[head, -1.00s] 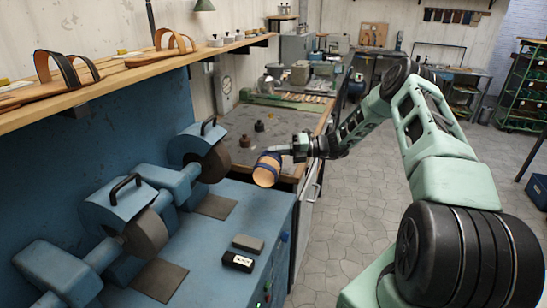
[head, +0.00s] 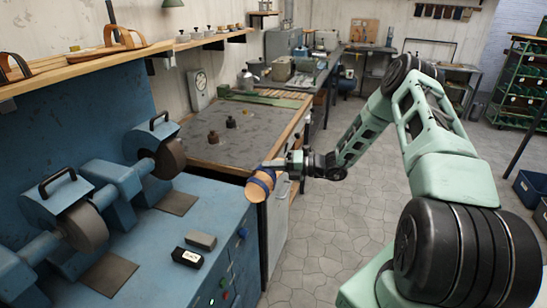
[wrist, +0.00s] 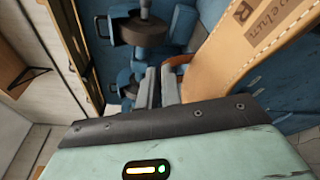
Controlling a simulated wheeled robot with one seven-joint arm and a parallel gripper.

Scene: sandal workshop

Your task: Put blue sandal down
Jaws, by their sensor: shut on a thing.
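The blue sandal (head: 259,187) has a tan sole and a blue strap. My gripper (head: 277,165) is shut on it and holds it in the air, near the front corner of the grey-topped workbench and past the right end of the blue grinding machine. In the wrist view the tan sole (wrist: 250,40) with dark lettering shows large at the upper right, beside the gripper fingers (wrist: 160,85). The strap is mostly hidden there, so the exact grip point is hard to see.
The blue grinding machine (head: 215,215) carries several wheels, a grey block (head: 201,240) and a black box (head: 186,257). The grey-topped workbench (head: 250,135) holds two small dark weights and has clear space. A wooden shelf (head: 75,66) with tan sandals runs along the left wall.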

